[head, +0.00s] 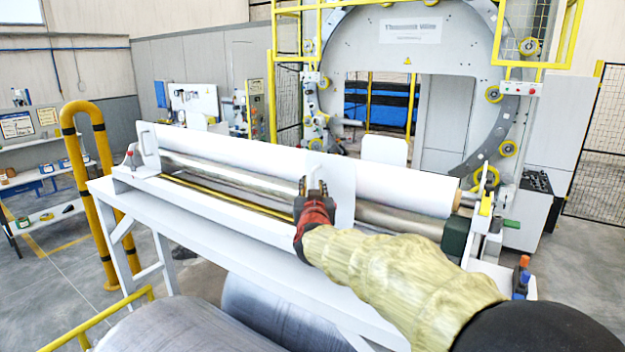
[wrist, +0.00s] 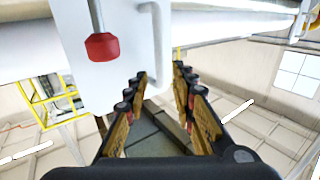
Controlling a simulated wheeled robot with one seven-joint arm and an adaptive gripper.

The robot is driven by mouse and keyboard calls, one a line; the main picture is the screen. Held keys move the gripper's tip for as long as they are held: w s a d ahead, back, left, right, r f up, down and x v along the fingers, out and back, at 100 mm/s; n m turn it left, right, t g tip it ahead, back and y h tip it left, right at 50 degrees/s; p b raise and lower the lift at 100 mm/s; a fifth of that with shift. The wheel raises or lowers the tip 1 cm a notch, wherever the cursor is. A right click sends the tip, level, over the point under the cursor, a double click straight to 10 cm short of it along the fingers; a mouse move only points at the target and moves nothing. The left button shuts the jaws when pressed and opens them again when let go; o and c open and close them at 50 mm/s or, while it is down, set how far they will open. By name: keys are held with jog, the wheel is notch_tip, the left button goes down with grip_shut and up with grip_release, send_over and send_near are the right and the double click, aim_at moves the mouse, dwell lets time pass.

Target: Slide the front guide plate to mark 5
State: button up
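A white guide plate (head: 341,180) stands upright across the roll stand near the middle of its length. In the wrist view the plate (wrist: 112,75) fills the upper middle. It carries a pale bar handle (wrist: 155,45) and a red knob (wrist: 102,46) on a metal stem. My gripper (head: 316,186) is at the plate's left side, its fingers pointing at it. In the wrist view my gripper (wrist: 161,74) is open, with the handle's lower end close to the left fingertip. I cannot tell whether they touch. A yellow scale strip (head: 225,196) runs along the stand; its marks are unreadable.
A second white plate (head: 148,146) stands at the stand's left end. A long white roll (head: 250,160) lies behind, above a metal roller (head: 400,219). A dark green block (head: 455,236) is at the right end. Large grey coils (head: 258,310) lie below in front.

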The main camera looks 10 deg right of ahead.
aim_at(313, 181)
jog(key=shift+w+d+p, duration=0.15)
jog(key=shift+w+d, duration=0.05)
jog(key=shift+w, duration=0.7)
jog(key=shift+w+d+p, duration=0.2)
jog(key=shift+w, duration=0.65)
jog(key=shift+w+d+p, duration=0.15)
jog(key=shift+w+d, duration=0.05)
jog(key=shift+w, duration=0.7)
jog(key=shift+c, duration=1.4)
jog(key=c, duration=0.4)
